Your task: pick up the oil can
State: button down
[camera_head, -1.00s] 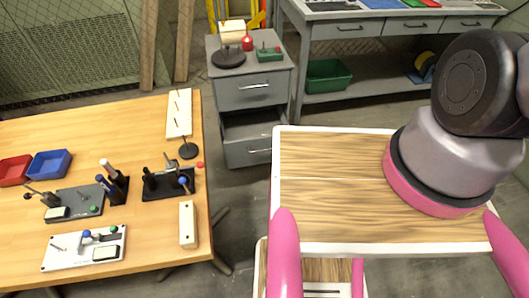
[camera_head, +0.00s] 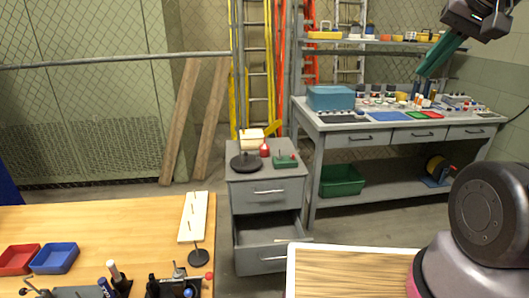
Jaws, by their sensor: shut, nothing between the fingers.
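A small red can with a narrow top (camera_head: 264,149), which looks like the oil can, stands on top of the grey drawer cabinet (camera_head: 268,196). It is between a black-based lamp-like stand (camera_head: 245,160) and a green block with a small knob (camera_head: 285,161). My gripper (camera_head: 428,68) is at the top right, high in front of the back shelf, its teal fingers slanting down to the left. The fingers are together and empty, well apart from the red can and to its right in the picture.
The cabinet's lower drawer (camera_head: 268,228) stands open. A grey workbench (camera_head: 345,127) with a blue-green box (camera_head: 331,97) and many small items is at the back right. A wooden table (camera_head: 95,222) with trays and fixtures is at the left. Floor shows between table and cabinet.

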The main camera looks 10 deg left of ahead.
aim_at(263, 148)
jog(key=i+l+u, duration=1.1)
jog(key=i+l, duration=0.1)
jog(key=l, duration=0.1)
